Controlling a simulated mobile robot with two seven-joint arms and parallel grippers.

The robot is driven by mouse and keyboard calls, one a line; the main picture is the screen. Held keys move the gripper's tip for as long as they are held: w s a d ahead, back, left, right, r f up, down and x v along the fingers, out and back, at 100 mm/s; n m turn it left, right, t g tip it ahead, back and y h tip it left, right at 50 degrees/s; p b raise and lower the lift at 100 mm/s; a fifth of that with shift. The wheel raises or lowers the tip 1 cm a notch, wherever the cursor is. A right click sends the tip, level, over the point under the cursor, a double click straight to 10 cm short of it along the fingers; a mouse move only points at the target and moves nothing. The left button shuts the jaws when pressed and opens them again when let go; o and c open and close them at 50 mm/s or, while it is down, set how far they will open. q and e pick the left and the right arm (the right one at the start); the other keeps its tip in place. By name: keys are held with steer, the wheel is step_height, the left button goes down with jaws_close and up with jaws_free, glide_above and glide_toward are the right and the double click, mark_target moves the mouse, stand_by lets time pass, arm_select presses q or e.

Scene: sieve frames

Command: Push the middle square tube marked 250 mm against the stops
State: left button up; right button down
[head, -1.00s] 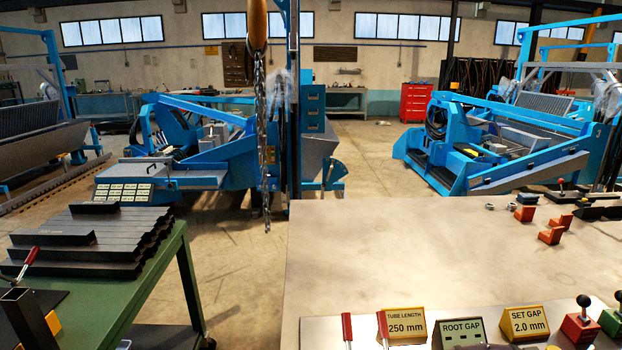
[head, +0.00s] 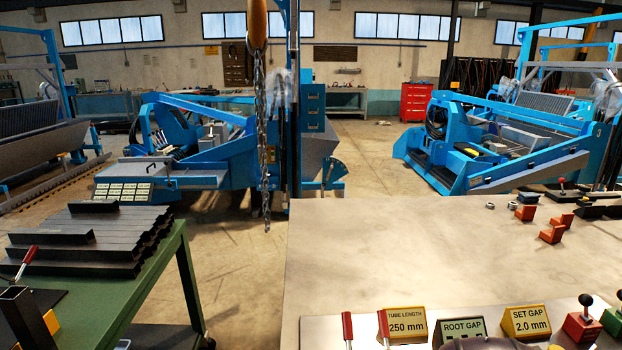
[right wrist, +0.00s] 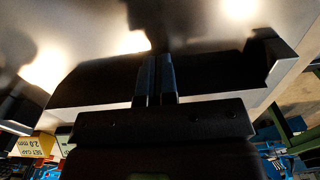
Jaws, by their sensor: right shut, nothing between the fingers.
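Several dark square tubes (head: 100,240) lie side by side on the green table at the left of the head view, with shorter pieces on top. A yellow sign reading TUBE LENGTH 250 mm (head: 405,326) stands at the front of the pale bench. I cannot tell which tube is the middle one marked 250 mm, and I cannot make out the stops. My right gripper (right wrist: 155,75) shows in the right wrist view with its two fingers together and empty, over a dark, shadowed shape that I cannot identify. My left gripper is not in view.
ROOT GAP (head: 461,330) and SET GAP (head: 526,322) signs stand along the pale bench's (head: 400,250) front edge, beside red and green lever blocks. Small orange blocks (head: 551,234) sit at the bench's far right. The bench middle is clear. A chain (head: 267,150) hangs beyond the bench.

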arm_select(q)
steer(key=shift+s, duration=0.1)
arm_select(e)
steer(key=shift+s, duration=0.15)
steer(key=shift+s, duration=0.15)
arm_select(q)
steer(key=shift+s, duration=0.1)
arm_select(e)
steer(key=shift+s, duration=0.3)
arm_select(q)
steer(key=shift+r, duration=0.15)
arm_select(e)
steer(key=shift+r, duration=0.1)
steer(key=shift+r+p, duration=0.9)
steer(key=shift+r, duration=0.65)
steer(key=shift+r+p, duration=0.6)
steer(key=shift+r, duration=0.75)
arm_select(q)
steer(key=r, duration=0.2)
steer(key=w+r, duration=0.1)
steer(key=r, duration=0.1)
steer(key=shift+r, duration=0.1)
arm_select(e)
steer(key=shift+r, duration=0.5)
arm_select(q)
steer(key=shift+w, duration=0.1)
